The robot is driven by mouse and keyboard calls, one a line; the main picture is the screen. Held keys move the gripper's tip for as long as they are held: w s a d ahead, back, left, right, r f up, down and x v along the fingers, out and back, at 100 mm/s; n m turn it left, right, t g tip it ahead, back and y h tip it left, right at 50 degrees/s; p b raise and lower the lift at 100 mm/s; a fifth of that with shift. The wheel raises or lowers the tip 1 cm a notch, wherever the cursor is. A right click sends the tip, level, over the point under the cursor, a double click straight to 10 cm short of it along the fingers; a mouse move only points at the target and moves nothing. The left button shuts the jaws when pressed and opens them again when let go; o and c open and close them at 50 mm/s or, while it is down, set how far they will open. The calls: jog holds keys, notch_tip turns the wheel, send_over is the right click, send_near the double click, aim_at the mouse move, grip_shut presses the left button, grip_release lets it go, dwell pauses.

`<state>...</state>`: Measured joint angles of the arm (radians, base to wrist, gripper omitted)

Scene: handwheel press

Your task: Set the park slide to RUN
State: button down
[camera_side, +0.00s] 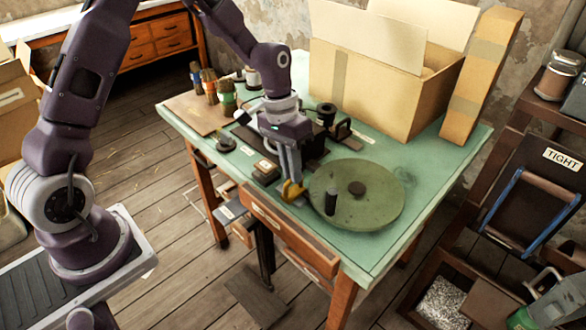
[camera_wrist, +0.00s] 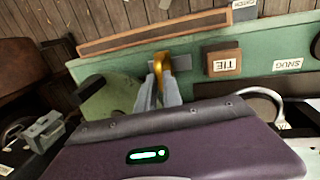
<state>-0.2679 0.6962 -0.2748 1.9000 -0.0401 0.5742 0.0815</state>
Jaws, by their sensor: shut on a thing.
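The park slide appears as a yellow tab (camera_side: 293,190) at the front edge of the green table, just left of the green handwheel (camera_side: 375,212). My gripper (camera_side: 290,178) points down and is shut on this tab. In the wrist view the yellow tab (camera_wrist: 158,66) stands between my fingertips (camera_wrist: 162,84), with a grey plate (camera_wrist: 181,63) beside it on the right. The handwheel (camera_wrist: 112,97) lies to the left there. I cannot read any PARK or RUN mark, so the slide's setting is unclear. My fingers hide part of the tab.
A dark crank knob (camera_side: 331,202) stands up from the handwheel close to my gripper. A block labelled TIE (camera_wrist: 223,61) sits right of the slide in the wrist view. A large open cardboard box (camera_side: 375,80) fills the table's back. The right front tabletop is clear.

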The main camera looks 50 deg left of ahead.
jog(key=shift+a, duration=1.8)
jog(key=c, duration=1.5)
grip_release()
jog(key=shift+a, duration=0.1)
notch_tip(320, 180, up, 7)
jog(key=a, duration=0.1)
jog(key=shift+a, duration=0.1)
